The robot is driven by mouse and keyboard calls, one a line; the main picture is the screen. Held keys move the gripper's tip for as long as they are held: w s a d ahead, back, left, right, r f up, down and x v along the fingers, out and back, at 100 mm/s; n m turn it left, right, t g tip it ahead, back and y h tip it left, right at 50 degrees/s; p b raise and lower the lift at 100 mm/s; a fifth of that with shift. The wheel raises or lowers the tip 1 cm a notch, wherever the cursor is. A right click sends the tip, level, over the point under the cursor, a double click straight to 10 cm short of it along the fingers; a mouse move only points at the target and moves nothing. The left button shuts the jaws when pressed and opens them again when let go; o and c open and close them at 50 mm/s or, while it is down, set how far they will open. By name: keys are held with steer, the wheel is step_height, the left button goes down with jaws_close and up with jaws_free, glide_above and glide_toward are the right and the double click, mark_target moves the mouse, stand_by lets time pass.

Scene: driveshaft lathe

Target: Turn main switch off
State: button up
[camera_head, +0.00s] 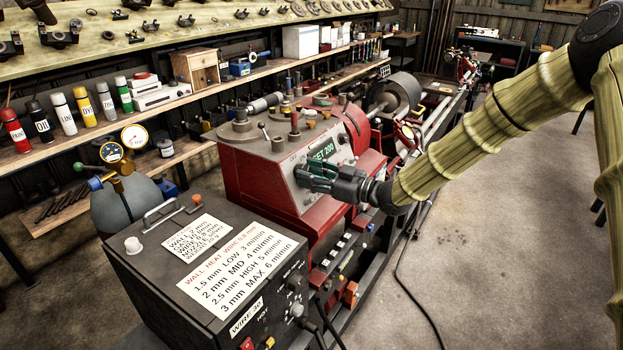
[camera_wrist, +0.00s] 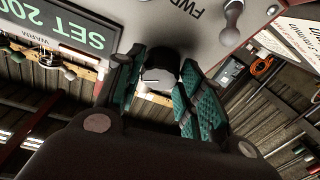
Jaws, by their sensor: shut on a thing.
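The red lathe headstock (camera_head: 262,185) stands in the middle of the head view, with a grey front panel and a green "SET 200" sign (camera_head: 324,150). My gripper (camera_head: 312,174) reaches in from the right and is at this panel. In the wrist view, a round knob with a black rim and pale face (camera_wrist: 160,70) sits on the panel, between the teal pads of my gripper (camera_wrist: 158,82). The jaws are shut on this knob. I cannot read any marking on it. In the head view the fingers hide the knob.
A dark welder box (camera_head: 150,285) with white labels stands in front left of the lathe. A lever with a round end (camera_wrist: 232,12) is near the knob. Shelves with bottles (camera_head: 63,114) line the left wall. The floor on the right (camera_head: 500,240) is clear except for a cable.

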steer(key=n+g+b, duration=0.1)
steer(key=n+b, duration=0.1)
steer(key=n, duration=0.1)
steer(key=n+g+b, duration=0.2)
steer(key=n+b, duration=0.1)
steer(key=shift+w+f+n+b, duration=0.15)
steer(key=shift+w+n+b, duration=0.05)
steer(key=shift+n+b, duration=0.1)
steer(key=n+g+b, duration=0.1)
steer(key=n, duration=0.1)
steer(key=n+b, duration=0.1)
steer(key=n, duration=0.1)
steer(key=n+g+b, duration=0.1)
steer(key=n+b, duration=0.1)
steer(key=shift+w+d+r+g+h, duration=0.1)
steer(key=shift+r+g+h, duration=0.2)
steer(key=o, duration=1)
steer(key=v, duration=1.2)
